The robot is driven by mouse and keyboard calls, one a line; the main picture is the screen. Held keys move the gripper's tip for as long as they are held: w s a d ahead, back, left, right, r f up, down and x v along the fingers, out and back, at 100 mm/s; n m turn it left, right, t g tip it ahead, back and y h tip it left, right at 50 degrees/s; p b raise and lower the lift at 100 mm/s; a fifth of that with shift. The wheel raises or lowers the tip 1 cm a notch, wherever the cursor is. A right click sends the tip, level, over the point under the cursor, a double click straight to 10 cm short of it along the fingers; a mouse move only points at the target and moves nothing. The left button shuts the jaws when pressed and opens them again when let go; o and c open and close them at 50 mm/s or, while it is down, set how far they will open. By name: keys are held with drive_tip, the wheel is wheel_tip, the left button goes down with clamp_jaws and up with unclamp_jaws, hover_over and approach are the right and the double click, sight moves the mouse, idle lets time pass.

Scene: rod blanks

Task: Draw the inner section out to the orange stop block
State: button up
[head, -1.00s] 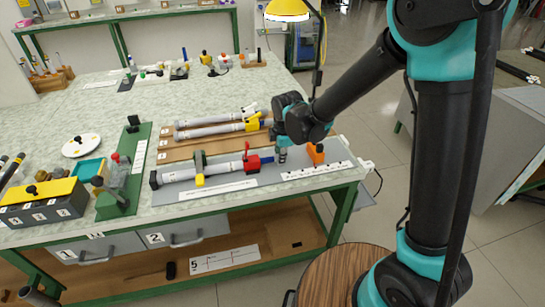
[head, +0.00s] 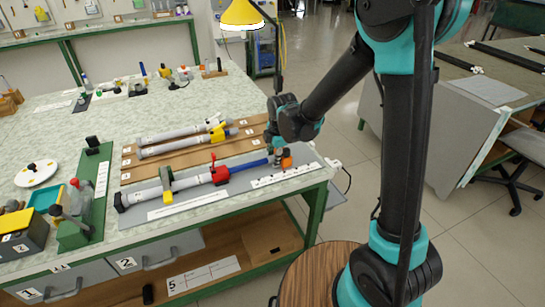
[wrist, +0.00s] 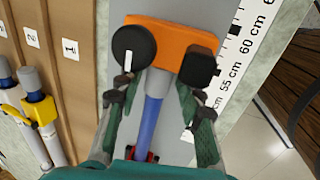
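The telescopic rod lies along the grey board on the bench: a grey outer tube (head: 190,184), a red clamp (head: 220,174) with its lever up, and the blue inner section (head: 250,164) extending right. In the wrist view the blue inner section (wrist: 152,115) runs up between my fingers to a grey end.
A scale strip (wrist: 232,75) marked 55 and 60 cm runs beside the stop block. Other rods (head: 185,140) lie on a brown board behind. A green fixture (head: 85,195) stands to the left, and a yellow lamp (head: 242,15) hangs above.

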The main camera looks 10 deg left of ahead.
drive_tip(key=shift+o, duration=0.5)
drive_tip(key=v, duration=1.2)
drive_tip(key=shift+s, duration=0.1)
